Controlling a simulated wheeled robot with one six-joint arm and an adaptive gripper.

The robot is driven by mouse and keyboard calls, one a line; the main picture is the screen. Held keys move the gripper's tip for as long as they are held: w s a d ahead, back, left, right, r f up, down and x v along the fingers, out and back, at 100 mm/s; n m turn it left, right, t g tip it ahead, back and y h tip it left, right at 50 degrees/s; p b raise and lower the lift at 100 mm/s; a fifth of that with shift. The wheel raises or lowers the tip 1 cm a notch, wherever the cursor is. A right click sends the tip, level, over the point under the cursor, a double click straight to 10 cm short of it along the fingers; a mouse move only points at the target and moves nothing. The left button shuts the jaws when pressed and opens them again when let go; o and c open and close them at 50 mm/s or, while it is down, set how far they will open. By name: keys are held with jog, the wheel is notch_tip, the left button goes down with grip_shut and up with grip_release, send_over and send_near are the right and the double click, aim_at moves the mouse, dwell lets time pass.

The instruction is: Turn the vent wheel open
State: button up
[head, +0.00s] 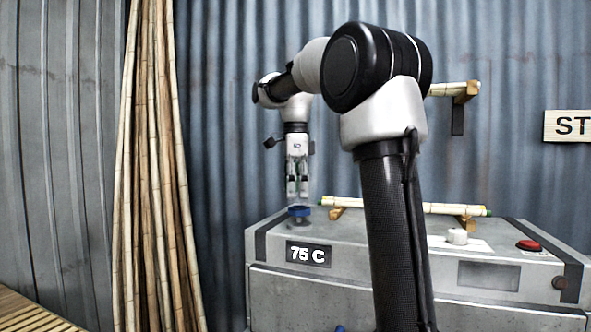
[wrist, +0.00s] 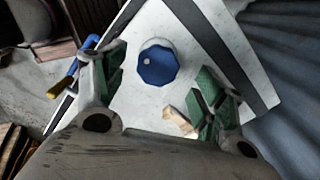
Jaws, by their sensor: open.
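The vent wheel is a small blue knob (head: 299,211) on the left part of the grey steam box's top. In the wrist view the blue wheel (wrist: 157,66) shows from above as a faceted disc with a small pale dot near its left side. My gripper (head: 298,190) points straight down just above the wheel in the head view. In the wrist view its two green-padded fingers (wrist: 160,92) are spread apart, with the wheel beyond them and between their lines. The gripper is open and holds nothing. I cannot tell the exact height gap.
The grey box (head: 280,280) carries a "75 C" display (head: 308,254), a white knob (head: 457,236) and a red button (head: 529,245). A rattan pole (head: 455,208) lies on wooden rests behind. Several tall poles (head: 155,170) lean at left.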

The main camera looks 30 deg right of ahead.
aim_at(295, 208)
notch_tip(295, 208, up, 8)
jog(key=shift+f, duration=0.15)
dwell(0.5)
jog(key=s+a+f+n+t, duration=0.2)
jog(key=s+f+n, duration=0.9)
jog(key=s, duration=0.1)
jog(key=s+a+f+n+t, duration=0.2)
jog(key=s+f+n, duration=0.9)
jog(key=s, duration=0.1)
jog(key=shift+a+n, duration=0.3)
jog(key=shift+a, duration=0.05)
jog(key=shift+s+f, duration=0.25)
jog(key=shift+f, duration=0.1)
jog(key=shift+c, duration=0.5)
